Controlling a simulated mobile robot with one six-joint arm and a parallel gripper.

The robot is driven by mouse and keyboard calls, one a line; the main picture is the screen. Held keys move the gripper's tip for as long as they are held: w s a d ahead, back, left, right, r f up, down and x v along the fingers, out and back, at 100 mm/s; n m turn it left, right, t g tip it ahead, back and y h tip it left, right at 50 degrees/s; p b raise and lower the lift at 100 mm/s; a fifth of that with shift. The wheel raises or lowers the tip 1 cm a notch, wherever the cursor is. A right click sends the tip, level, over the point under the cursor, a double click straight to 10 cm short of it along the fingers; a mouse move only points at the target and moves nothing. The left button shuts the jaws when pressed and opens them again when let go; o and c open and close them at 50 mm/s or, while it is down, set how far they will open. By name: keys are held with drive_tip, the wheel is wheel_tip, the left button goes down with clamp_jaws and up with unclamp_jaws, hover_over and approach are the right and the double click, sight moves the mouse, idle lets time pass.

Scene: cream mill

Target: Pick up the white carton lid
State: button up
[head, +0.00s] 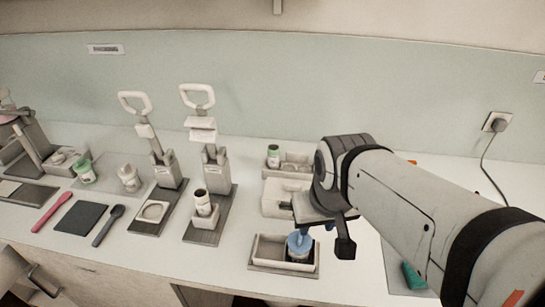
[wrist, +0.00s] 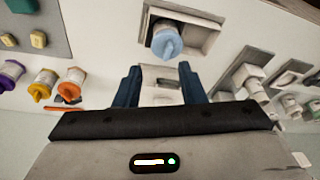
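The white carton lid (head: 275,205) is a flat, pale, box-like piece on the counter, partly hidden behind my gripper in the head view. In the wrist view the lid (wrist: 150,75) shows between my two blue fingers, with a small grey handle-like part on it. My gripper (wrist: 160,75) is open, its fingers on either side of the lid. I cannot tell how far above it they are. In the head view my gripper (head: 304,228) is mostly hidden by my wrist.
An open carton (head: 268,248) holding a blue-lidded jar (head: 299,246) stands in front of the lid. Two lever presses (head: 213,170) stand to the left. Several coloured jars (wrist: 45,82) show in the wrist view.

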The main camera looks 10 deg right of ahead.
drive_tip(key=shift+o, duration=0.4)
drive_tip(key=shift+o, duration=0.7)
drive_tip(key=shift+w+r, duration=0.1)
drive_tip(key=shift+w, duration=0.05)
drive_tip(key=o, duration=0.5)
drive_tip(key=shift+m+g, duration=0.7)
drive_tip(key=shift+m, duration=0.1)
drive_tip(key=w, duration=0.3)
drive_tip(key=w+r+p, duration=0.1)
drive_tip(key=w, duration=0.2)
drive_tip(key=w+r+p, duration=0.1)
drive_tip(key=w, duration=0.2)
drive_tip(key=shift+d, duration=0.35)
drive_tip(key=shift+o, duration=0.2)
drive_tip(key=m+g+p, duration=0.2)
drive_tip(key=p, duration=0.1)
hover_over(293, 184)
wheel_tip(293, 184, down, 4)
drive_tip(key=shift+s+r, duration=0.1)
drive_tip(key=shift+w+f, duration=0.2)
drive_tip(key=shift+f, duration=0.45)
drive_tip(key=shift+s+a+f+p, duration=0.1)
drive_tip(key=shift+f+p, duration=0.45)
drive_tip(key=shift+f, duration=1.15)
drive_tip(key=shift+s+f+p, duration=0.1)
drive_tip(key=shift+f+p, duration=0.45)
drive_tip(key=shift+f, duration=1.15)
